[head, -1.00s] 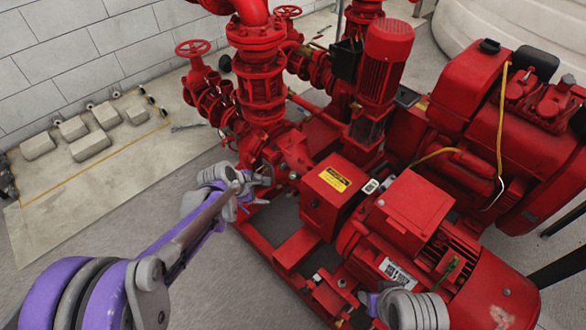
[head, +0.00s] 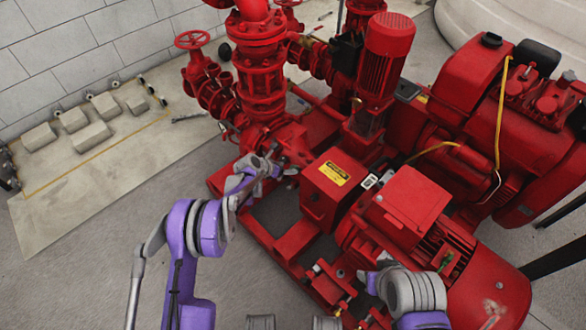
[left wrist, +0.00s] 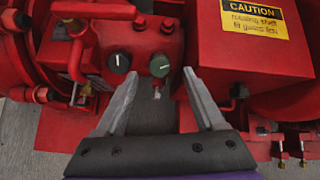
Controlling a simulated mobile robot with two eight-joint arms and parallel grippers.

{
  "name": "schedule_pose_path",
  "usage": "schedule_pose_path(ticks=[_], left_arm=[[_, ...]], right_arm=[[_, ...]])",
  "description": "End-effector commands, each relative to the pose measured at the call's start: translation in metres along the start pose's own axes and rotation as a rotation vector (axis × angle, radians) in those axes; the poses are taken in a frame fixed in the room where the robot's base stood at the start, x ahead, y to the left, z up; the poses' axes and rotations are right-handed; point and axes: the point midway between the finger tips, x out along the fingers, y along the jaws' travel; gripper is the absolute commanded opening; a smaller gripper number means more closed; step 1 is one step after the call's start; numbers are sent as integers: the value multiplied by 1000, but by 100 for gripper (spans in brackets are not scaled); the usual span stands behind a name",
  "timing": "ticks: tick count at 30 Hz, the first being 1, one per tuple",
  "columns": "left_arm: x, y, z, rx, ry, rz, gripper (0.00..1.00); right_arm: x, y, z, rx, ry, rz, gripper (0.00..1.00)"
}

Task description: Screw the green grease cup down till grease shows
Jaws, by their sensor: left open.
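In the left wrist view the green grease cup (left wrist: 159,66) is a round knob with a pale mark on its face, on the red pump housing. A similar black knob (left wrist: 119,62) sits to its left. My left gripper (left wrist: 160,73) is open, its two fingertips to either side of the green cup in the picture; I see no contact. A small pale bit (left wrist: 156,92) shows just below the cup; I cannot tell what it is. In the head view my left gripper (head: 274,168) is at the pump housing and the cup cannot be made out. My right gripper (head: 366,281) is over the motor side, its jaws unclear.
A red coupling guard with a yellow caution label (head: 333,174) stands right of my left gripper. Red pipes and a valve handwheel (head: 196,40) rise behind. The red motor (head: 480,285) is at front right.

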Motion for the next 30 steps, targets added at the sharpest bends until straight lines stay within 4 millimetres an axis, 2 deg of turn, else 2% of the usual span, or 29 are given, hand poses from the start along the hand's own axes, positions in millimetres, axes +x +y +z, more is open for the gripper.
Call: schedule_pose_path(ticks=[3, 9, 21, 30], left_arm=[[24, 0, -1, 0, 0, -1, 71], [49, 0, 0, 1, 0, 0, 71], [55, 0, 0, 1, 0, 1, 71], [55, 0, 0, 1, 0, 0, 17]], right_arm=[[5, 0, 2, 0, -2, 0, 50], [10, 0, 3, 0, -3, 0, 50], [10, 0, 3, 0, -4, 0, 50], [10, 0, 3, 0, -4, 0, 50]])
